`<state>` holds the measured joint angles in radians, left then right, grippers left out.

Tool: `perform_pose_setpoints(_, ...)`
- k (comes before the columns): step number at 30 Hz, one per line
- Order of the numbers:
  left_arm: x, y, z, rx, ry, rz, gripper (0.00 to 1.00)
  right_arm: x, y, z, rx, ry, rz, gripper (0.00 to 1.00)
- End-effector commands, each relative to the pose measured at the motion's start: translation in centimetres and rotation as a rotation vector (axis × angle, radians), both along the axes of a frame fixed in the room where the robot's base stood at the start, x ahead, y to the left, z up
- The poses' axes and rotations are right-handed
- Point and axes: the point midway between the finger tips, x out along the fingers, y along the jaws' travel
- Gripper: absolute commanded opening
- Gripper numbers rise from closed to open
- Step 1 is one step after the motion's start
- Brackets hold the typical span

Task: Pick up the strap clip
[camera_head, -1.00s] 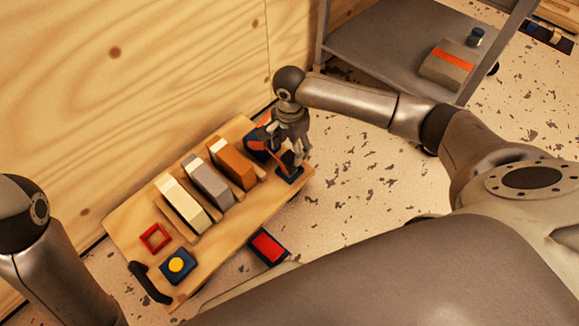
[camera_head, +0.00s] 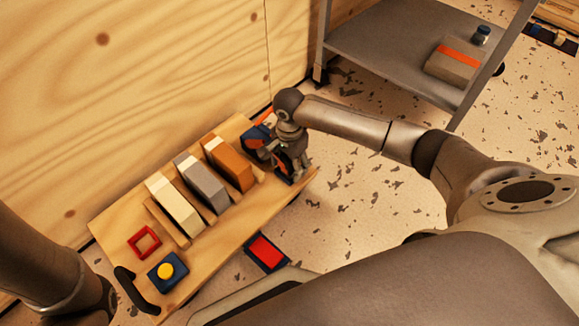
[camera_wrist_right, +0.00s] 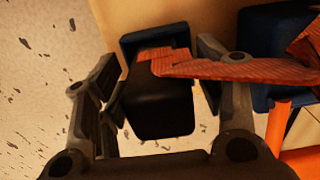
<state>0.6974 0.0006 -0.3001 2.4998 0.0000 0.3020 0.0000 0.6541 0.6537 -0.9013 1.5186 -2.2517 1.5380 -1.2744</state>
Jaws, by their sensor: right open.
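What I take for the strap clip is a black block (camera_wrist_right: 160,105) with a woven orange-red strap (camera_wrist_right: 225,68) across its top, by a dark blue base (camera_wrist_right: 155,38), in the right wrist view. In the head view it is at the right end of the wooden board (camera_head: 235,222), largely hidden by my right gripper (camera_head: 287,160). In the right wrist view my right gripper (camera_wrist_right: 160,95) is open, its fingers on either side of the black block. I cannot tell whether they touch it. My left gripper is out of view.
Cream (camera_head: 174,205), grey (camera_head: 200,182) and orange (camera_head: 229,162) blocks stand in a row on the board. A red frame (camera_head: 144,242) and a yellow button (camera_head: 166,270) lie left. A blue-orange object (camera_head: 257,137) is close behind the gripper. A wooden wall rises behind.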

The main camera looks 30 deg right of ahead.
Motion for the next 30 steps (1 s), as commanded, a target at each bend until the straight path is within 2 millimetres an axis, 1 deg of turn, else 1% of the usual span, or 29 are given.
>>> perform_pose_setpoints(7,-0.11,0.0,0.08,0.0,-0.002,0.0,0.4,0.03,0.01,-0.02,0.0,-0.001,0.0,0.62)
perform_pose_setpoints(19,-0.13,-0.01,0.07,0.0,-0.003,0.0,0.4,0.03,0.01,0.0,0.0,-0.001,0.0,0.12)
perform_pose_setpoints(26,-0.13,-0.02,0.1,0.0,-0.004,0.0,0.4,0.04,0.0,0.08,0.0,-0.001,0.0,0.12)
perform_pose_setpoints(30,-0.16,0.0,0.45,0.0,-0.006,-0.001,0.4,0.08,-0.01,0.7,0.001,-0.002,0.0,0.12)
